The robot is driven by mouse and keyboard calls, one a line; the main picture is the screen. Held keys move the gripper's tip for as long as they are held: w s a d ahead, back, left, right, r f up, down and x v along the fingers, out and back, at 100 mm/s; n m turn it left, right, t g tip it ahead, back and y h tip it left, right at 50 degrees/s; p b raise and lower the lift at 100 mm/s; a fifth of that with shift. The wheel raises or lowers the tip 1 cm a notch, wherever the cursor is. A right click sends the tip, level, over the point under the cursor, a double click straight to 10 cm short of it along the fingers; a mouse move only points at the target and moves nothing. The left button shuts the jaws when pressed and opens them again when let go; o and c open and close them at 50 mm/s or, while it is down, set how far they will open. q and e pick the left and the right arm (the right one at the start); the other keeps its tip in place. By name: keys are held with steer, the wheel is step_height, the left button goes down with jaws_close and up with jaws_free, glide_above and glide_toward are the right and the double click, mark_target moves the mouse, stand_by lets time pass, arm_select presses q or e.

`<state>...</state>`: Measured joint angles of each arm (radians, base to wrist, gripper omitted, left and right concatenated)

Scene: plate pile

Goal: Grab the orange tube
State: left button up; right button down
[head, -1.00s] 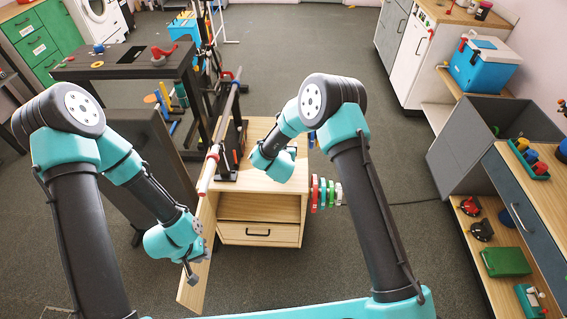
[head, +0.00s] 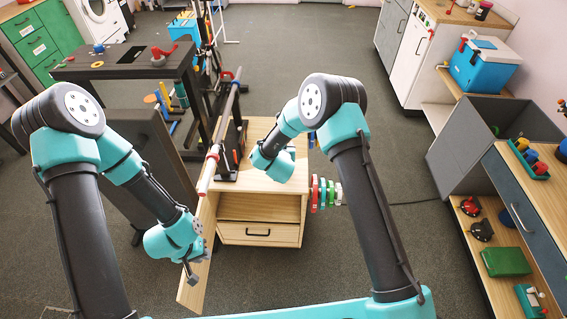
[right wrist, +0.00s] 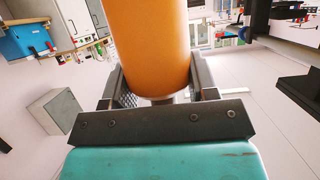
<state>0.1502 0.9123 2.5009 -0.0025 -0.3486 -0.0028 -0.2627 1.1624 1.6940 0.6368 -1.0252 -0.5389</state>
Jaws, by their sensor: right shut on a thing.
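The orange tube (right wrist: 147,42) fills the upper middle of the right wrist view, running out of the top of the picture. My right gripper (right wrist: 158,85) has one finger on each side of its near end and is shut on it. In the head view the right gripper is hidden beyond its own wrist, and I cannot make out the tube for certain there. My left gripper (head: 191,275) hangs low, in front of the wooden cabinet's open door and apart from the tube. Its jaws are too small to read.
A wooden cabinet (head: 260,206) stands ahead, its door (head: 199,262) open. A dark rack (head: 205,105) with a long bar stands behind and left. Coloured plates (head: 322,190) are at the cabinet's right side. A bench (head: 540,190) lines the right; the floor between is clear.

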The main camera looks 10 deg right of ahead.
steer(key=shift+r, duration=0.1)
steer(key=shift+r, duration=1.8)
steer(key=s+a+r, duration=0.1)
steer(key=s, duration=1.5)
steer(key=shift+a+r, duration=0.15)
steer(key=shift+a, duration=0.25)
